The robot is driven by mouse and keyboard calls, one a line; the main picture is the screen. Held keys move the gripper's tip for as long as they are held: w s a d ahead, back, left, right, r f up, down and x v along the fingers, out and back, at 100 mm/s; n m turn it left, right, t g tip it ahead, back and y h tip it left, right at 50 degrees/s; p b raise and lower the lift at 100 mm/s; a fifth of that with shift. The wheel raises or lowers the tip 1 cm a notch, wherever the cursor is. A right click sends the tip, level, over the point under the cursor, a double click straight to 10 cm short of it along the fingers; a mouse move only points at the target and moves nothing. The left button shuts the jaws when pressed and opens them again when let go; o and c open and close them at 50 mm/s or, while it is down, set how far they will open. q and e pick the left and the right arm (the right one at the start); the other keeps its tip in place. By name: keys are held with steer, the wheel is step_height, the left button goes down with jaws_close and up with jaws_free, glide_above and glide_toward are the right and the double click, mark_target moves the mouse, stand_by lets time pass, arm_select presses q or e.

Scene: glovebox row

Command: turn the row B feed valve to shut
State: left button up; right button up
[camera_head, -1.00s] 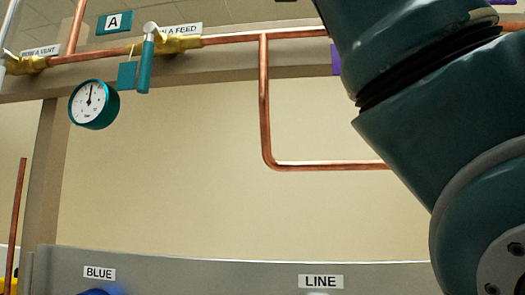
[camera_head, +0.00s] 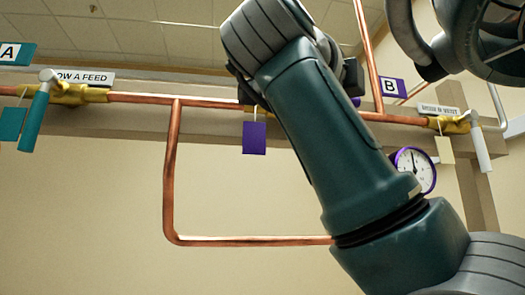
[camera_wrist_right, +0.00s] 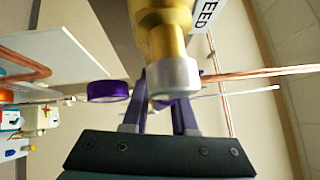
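The row B feed valve is mostly hidden behind my right arm in the head view, on the copper pipe. A purple tag (camera_head: 254,137) hangs there, just left of the arm. In the right wrist view the brass valve body (camera_wrist_right: 163,30) with its pale round hub (camera_wrist_right: 174,77) is close, beside a sign reading FEED (camera_wrist_right: 207,14). My right gripper (camera_wrist_right: 161,92) has its fingers apart, with a gap between them, and its tips are at the hub. I cannot tell how the handle sits or whether the fingers touch it. My left gripper is not in view.
The row A feed valve (camera_head: 78,94) with its teal handle (camera_head: 35,118) is at the left. A second valve (camera_head: 452,124) with a white handle (camera_head: 480,148) and a purple-rimmed gauge (camera_head: 414,170) are at the right. A bent copper pipe (camera_head: 170,175) hangs below the line.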

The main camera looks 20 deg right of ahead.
jaws_close()
stand_by(1.0)
